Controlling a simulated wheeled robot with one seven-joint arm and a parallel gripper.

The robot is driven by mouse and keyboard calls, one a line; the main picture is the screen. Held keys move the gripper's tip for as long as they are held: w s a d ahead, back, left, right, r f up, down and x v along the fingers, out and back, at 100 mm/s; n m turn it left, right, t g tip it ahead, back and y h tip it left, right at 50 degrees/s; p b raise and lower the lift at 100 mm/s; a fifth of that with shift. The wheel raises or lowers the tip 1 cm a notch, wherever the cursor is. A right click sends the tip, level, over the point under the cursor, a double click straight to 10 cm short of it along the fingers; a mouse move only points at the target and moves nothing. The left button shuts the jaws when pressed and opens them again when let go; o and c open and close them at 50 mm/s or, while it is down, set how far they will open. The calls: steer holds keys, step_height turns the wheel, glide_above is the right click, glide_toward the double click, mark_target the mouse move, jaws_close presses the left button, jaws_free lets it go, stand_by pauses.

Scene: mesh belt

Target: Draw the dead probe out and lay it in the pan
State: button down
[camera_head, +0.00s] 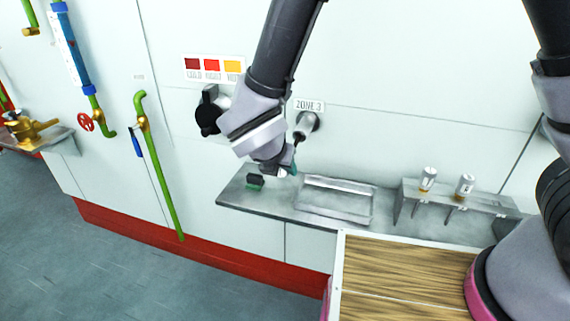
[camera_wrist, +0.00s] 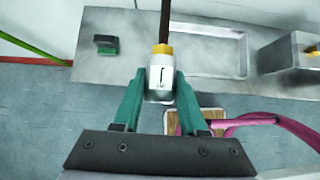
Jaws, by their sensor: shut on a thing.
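My gripper (camera_head: 288,166) is below the metal port (camera_head: 307,122) under the ZONE 3 label. In the wrist view, my gripper (camera_wrist: 160,75) is shut on the white head of the probe (camera_wrist: 160,68), which has a yellow collar and a dark rod running out of the top of the picture. In the head view, a dark rod shows between the port and my gripper; whether its tip is still inside the port I cannot tell. The shallow metal pan (camera_head: 335,183) lies on the shelf right of my gripper and looks empty. It also shows in the wrist view (camera_wrist: 243,58).
A dark and green block (camera_head: 255,182) sits on the shelf (camera_head: 232,196) left of the pan. A rack (camera_head: 489,200) at right holds two white-headed probes, one (camera_head: 428,180) left of the other (camera_head: 465,186). A black knob (camera_head: 209,110) projects from the wall above left.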

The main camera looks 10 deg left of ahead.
mark_target(279, 176)
steer(key=shift+s+a+f, duration=0.1)
steer(key=shift+s, duration=1.65)
